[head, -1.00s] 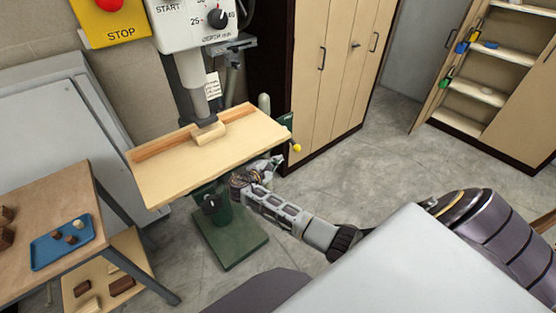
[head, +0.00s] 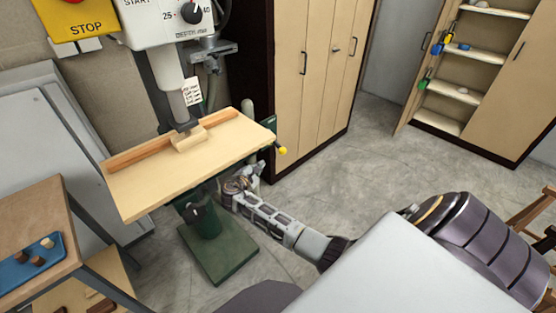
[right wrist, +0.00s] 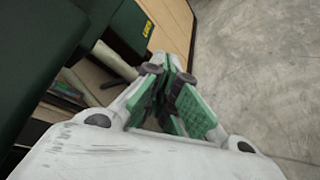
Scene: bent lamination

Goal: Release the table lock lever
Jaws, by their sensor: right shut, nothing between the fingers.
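The drill press table (head: 150,185) is a pale wooden board with a fence. A yellow ball knob (head: 282,150) sticks out past its right end, beside a dark green plate (head: 268,128); I cannot tell for sure whether it belongs to the lock lever. My right gripper (head: 258,170) is below the table's right end, left of and below the knob, apart from it. In the right wrist view its green-padded fingers (right wrist: 168,82) are together and empty, beside a dark green part with yellow lettering (right wrist: 147,28). My left gripper is out of view.
The green column base (head: 218,250) stands on the floor under the table. A tall wooden cabinet (head: 315,70) stands behind on the right. A workbench with a blue tray (head: 30,262) is at left. The floor (head: 370,165) to the right is clear.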

